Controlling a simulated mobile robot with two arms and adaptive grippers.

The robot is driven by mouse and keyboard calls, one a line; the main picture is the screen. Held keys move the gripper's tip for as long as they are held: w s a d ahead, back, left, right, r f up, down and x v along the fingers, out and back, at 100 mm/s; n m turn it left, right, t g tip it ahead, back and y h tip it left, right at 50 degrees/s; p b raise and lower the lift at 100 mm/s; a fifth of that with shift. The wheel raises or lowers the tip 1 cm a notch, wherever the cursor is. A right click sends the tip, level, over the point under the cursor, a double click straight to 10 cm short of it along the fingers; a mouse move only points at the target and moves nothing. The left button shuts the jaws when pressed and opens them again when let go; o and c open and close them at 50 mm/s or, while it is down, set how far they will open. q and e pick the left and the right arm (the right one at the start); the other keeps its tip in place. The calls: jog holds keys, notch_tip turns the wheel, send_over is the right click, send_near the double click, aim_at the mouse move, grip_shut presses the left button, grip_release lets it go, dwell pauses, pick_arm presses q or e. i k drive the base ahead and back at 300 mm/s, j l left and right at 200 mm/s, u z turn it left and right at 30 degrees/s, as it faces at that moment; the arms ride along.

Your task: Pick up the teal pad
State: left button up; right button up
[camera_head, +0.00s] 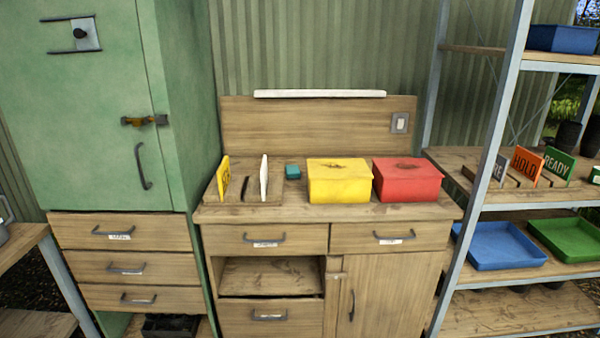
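The teal pad (292,172) is a small block on the wooden workbench top (400,211). It lies between an upright white card (264,178) on its left and a yellow box on its right, with a small gap to each. Nothing covers it. Neither of my grippers shows in the head view.
A yellow box (339,184) and a red box (408,182) stand right of the pad. A yellow sign (223,180) stands at the bench's left end. A green cabinet (100,120) rises on the left, and a metal shelf post (487,160) on the right. The bench's front strip is clear.

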aim_at(292, 171)
jog(key=i+j, duration=0.2)
jog(key=i+j+z, duration=0.2)
jog(key=z, duration=0.3)
jog(key=i+j+z, duration=0.25)
jog(key=z, duration=0.2)
jog(key=j, duration=0.1)
